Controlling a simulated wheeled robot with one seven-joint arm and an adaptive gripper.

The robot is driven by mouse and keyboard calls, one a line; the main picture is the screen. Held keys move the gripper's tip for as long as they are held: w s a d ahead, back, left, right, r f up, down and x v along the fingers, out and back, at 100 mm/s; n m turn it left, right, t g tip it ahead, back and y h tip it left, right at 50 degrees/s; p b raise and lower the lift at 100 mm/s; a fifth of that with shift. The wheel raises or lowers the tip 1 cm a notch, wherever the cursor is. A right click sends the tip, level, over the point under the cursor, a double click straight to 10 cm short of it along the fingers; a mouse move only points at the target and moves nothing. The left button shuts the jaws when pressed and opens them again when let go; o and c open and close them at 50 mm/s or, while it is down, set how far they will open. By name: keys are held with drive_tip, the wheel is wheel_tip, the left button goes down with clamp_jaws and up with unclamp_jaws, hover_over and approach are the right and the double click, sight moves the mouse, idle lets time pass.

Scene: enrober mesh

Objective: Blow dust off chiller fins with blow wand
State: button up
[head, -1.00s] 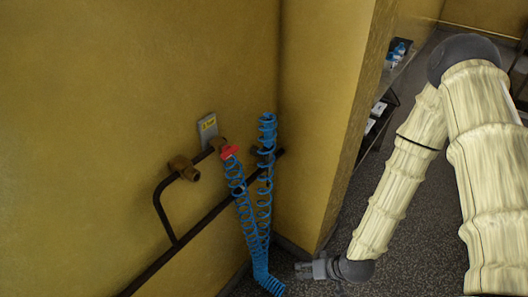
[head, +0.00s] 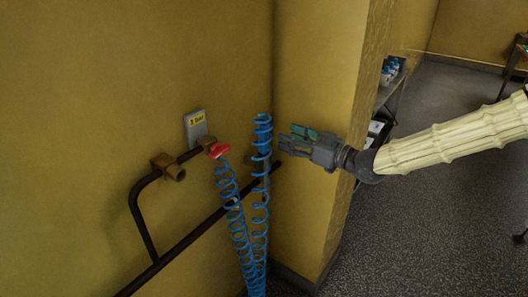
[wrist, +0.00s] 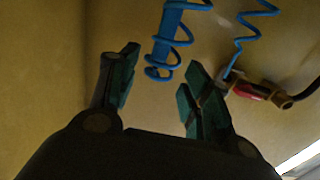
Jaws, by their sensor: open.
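A blue coiled hose (head: 230,195) hangs from a red valve (head: 220,150) on the wall pipe. It loops below and rises to a blue upright end (head: 263,130), wrapped in coils, beside the wall corner. That end looks like the blow wand; its exact shape is unclear. My gripper (head: 285,141) is open and empty just right of it, pointing left. In the wrist view, the blue end (wrist: 167,38) shows beyond the gap between my teal-padded fingers (wrist: 157,86), apart from them. The red valve also shows there (wrist: 250,91). I see no chiller fins.
A dark pipe (head: 140,215) runs along the yellow wall with a brass-coloured fitting (head: 167,166). A grey sign (head: 195,125) is above the valve. A yellow wall pillar (head: 315,90) stands close behind my gripper. A shelf (head: 390,90) is beyond it; dark floor (head: 420,230) is open at right.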

sight(267, 131)
drive_tip(key=x, duration=0.6)
drive_tip(key=p+x, duration=0.1)
drive_tip(key=x, duration=0.3)
drive_tip(key=shift+f, duration=0.3)
clamp_jaws()
